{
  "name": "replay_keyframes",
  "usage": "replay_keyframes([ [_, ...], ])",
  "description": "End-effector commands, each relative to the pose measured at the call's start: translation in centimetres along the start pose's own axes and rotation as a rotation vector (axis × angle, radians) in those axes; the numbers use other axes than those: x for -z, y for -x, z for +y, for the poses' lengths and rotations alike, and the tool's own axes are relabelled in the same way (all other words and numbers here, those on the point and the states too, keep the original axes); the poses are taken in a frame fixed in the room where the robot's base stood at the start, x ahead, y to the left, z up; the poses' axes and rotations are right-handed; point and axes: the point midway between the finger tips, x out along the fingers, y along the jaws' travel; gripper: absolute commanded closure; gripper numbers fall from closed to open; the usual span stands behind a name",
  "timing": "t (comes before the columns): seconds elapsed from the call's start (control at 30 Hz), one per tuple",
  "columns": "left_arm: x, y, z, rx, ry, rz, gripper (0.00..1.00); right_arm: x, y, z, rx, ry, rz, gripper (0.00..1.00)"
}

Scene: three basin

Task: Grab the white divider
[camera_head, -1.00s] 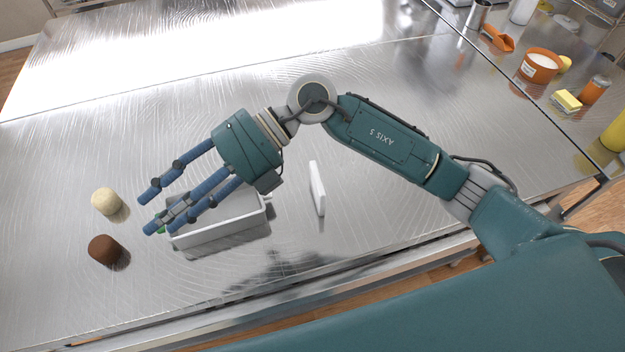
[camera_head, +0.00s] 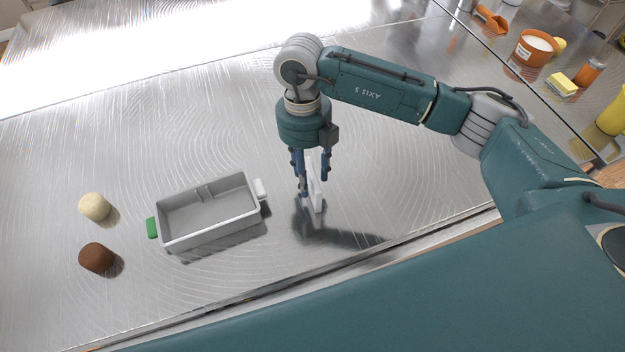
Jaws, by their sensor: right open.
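The white divider (camera_head: 316,192) is a thin white plate standing on the metal table, right of the grey basin. My right gripper (camera_head: 311,187) points down at it, with its blue fingers open. One side's fingers are left of the divider and another finger is to its right; the fingers hide part of the plate. I cannot tell whether they touch it. My left gripper is not in view.
A cream cylinder (camera_head: 95,207) and a brown cylinder (camera_head: 96,257) stand left of the basin. An orange tub (camera_head: 535,48), a yellow block (camera_head: 561,85) and other items are at the far right. The table's middle is otherwise clear.

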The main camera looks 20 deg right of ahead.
Motion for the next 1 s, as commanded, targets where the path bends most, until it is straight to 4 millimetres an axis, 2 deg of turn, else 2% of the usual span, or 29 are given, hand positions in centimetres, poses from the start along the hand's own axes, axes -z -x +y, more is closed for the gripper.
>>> replay_keyframes([
  [0.03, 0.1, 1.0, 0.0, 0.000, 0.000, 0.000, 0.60, 0.3, -0.4, -0.2, 0.003, 0.000, 0.007, 0.57],
  [0.13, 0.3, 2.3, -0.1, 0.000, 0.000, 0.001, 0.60, 0.3, -1.9, -0.3, 0.001, -0.001, 0.007, 0.57],
  [0.3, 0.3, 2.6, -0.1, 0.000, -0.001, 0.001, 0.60, 0.1, -4.1, -0.2, 0.000, 0.001, 0.003, 0.57],
  [0.57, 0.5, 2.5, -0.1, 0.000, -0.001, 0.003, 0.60, 0.1, -4.5, -0.2, -0.001, 0.001, 0.001, 0.57],
  [0.77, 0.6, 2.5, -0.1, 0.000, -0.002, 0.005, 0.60, 0.1, -4.5, -0.2, -0.002, 0.002, 0.001, 0.97],
  [0.8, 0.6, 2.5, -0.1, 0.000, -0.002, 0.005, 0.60, 0.1, -4.4, -0.2, -0.002, 0.002, 0.001, 1.00],
  [1.0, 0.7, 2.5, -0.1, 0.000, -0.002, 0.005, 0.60, 0.0, -4.4, -0.1, -0.002, 0.002, 0.001, 1.00],
])
